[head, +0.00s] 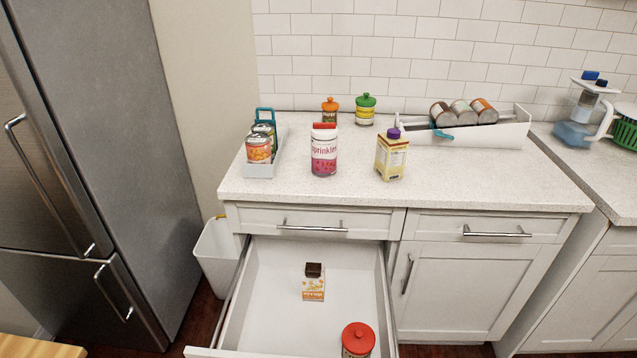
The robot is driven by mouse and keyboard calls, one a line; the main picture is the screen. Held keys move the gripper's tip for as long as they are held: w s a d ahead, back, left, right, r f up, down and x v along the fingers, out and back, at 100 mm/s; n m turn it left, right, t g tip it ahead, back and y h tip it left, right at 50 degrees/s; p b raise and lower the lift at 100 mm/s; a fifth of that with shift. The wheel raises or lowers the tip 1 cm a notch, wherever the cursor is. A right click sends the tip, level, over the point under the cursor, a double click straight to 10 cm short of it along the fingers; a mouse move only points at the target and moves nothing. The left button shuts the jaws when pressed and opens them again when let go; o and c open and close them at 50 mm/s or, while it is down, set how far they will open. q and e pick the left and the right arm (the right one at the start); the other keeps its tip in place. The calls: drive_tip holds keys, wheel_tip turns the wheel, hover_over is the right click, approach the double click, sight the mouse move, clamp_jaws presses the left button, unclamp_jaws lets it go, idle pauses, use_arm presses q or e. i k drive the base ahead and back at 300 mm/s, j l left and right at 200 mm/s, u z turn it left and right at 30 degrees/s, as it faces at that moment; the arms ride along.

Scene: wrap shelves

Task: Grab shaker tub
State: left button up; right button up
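A shaker tub labelled "Sprinkles" (324,155), white and pink with a red cap, stands upright on the speckled counter (480,178). It is left of a yellow carton with a purple cap (391,157), with a gap between them. Behind it stand an orange-lidded jar (330,111) and a green-lidded jar (365,110). Neither of my grippers shows in the head view.
A white caddy (262,171) with cans is left of the tub. A white bin (490,134) with cans is at the back right. Below, an open drawer (270,308) holds a small orange-and-white box (313,289) and a red-lidded jar (357,338). A fridge (90,150) stands left.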

sight(324, 153)
drive_tip(key=l+z, duration=0.1)
drive_tip(key=l, duration=0.35)
drive_tip(key=i+l+z, duration=0.1)
drive_tip(key=l, duration=0.4)
drive_tip(key=l+z, duration=0.1)
drive_tip(key=l, duration=0.35)
drive_tip(key=i+l+z, duration=0.1)
drive_tip(key=l, duration=0.35)
drive_tip(key=i+l+z, duration=0.15)
drive_tip(key=l, duration=0.3)
